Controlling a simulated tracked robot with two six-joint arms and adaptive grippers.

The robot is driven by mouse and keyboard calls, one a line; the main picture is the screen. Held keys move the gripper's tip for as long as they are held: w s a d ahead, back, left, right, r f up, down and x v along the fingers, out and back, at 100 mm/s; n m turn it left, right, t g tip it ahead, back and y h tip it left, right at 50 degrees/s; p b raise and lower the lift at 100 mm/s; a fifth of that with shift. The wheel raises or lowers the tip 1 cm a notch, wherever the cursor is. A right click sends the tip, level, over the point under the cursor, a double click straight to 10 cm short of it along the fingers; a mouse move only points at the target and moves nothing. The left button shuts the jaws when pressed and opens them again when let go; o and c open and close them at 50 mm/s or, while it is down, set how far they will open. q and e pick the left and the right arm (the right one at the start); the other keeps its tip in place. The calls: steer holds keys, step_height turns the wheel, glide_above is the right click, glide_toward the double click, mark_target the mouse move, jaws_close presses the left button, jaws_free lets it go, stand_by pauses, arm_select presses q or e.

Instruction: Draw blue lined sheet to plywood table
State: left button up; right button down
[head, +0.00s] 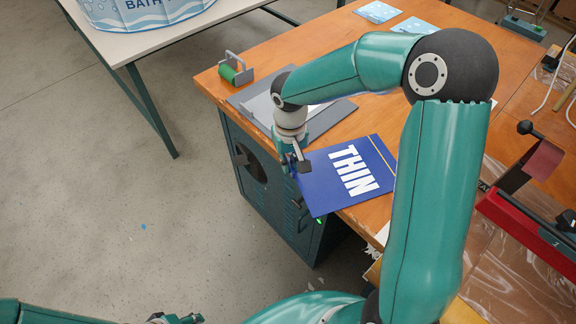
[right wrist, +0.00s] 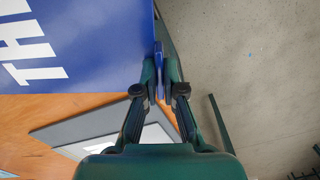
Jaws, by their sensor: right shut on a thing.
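The blue sheet (head: 330,192) with white letters "THIN" lies partly over the wooden tabletop (head: 285,55) and sticks out past its near left edge. It also shows at the upper left of the right wrist view (right wrist: 90,50). My right gripper (head: 296,168) is shut on the sheet's left edge. In the right wrist view its fingertips (right wrist: 160,78) pinch that edge. My left gripper (head: 175,319) shows only in part at the bottom edge of the head view, and its jaws cannot be made out.
A grey board (head: 335,118) with a lighter panel lies behind the sheet. A green roller in a metal holder (head: 233,70) stands at the table's far left corner. A red-and-black device (head: 525,215) is at the right. Another table (head: 135,45) bears a round printed tub.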

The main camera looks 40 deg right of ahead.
steer(key=shift+w+d, duration=0.15)
steer(key=shift+w, duration=0.25)
steer(key=c, duration=1.2)
jaws_free()
steer(key=shift+r, duration=0.15)
step_height(320, 180, up, 12)
steer(key=shift+f, duration=0.2)
